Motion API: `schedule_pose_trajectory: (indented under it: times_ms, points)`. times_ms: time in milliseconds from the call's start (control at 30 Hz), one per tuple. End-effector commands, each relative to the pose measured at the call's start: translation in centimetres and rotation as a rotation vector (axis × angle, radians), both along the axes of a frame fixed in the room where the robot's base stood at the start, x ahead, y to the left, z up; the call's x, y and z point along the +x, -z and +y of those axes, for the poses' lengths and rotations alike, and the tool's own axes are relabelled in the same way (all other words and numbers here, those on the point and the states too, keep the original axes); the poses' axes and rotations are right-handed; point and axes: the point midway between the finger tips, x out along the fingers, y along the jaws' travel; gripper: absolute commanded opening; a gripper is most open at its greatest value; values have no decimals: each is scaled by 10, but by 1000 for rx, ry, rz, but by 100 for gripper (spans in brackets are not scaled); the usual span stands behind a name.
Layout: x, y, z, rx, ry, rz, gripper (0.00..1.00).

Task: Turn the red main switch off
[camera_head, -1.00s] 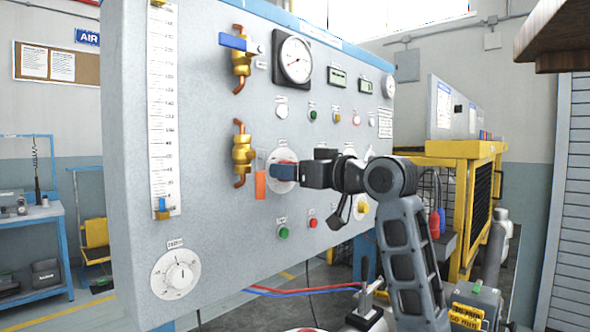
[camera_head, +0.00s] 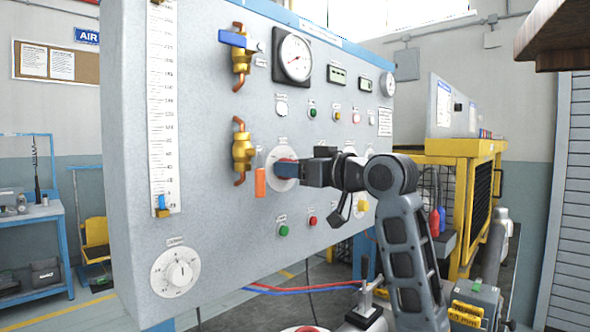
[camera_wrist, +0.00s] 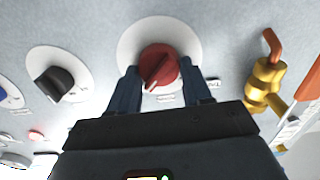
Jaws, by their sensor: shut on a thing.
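The red main switch (camera_wrist: 160,66) is a round red knob on a white disc. It sits between the two fingers of my gripper (camera_wrist: 161,84) in the wrist view, and the grip bar on its face is tilted. In the head view, my gripper (camera_head: 288,172) is at the panel, shut on the knob, with the white disc (camera_head: 279,183) showing around it. The fingers and wrist hide most of the red knob there.
A brass valve (camera_head: 242,152) with an orange handle (camera_head: 260,183) is close left of my gripper. A black knob (camera_wrist: 55,82) is beside the red one in the wrist view. Green (camera_head: 283,231) and red (camera_head: 312,221) buttons lie below. A white dial (camera_head: 176,272) is at lower left.

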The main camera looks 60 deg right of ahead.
Motion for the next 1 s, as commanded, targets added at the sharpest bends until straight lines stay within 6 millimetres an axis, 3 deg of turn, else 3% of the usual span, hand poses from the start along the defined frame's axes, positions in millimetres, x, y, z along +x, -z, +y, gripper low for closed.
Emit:
schedule_pose_trajectory:
  times_ms: [367,1000]
  points:
    - [0,4,1,-228,0,57,18]
    - [1,6,3,-817,0,212,18]
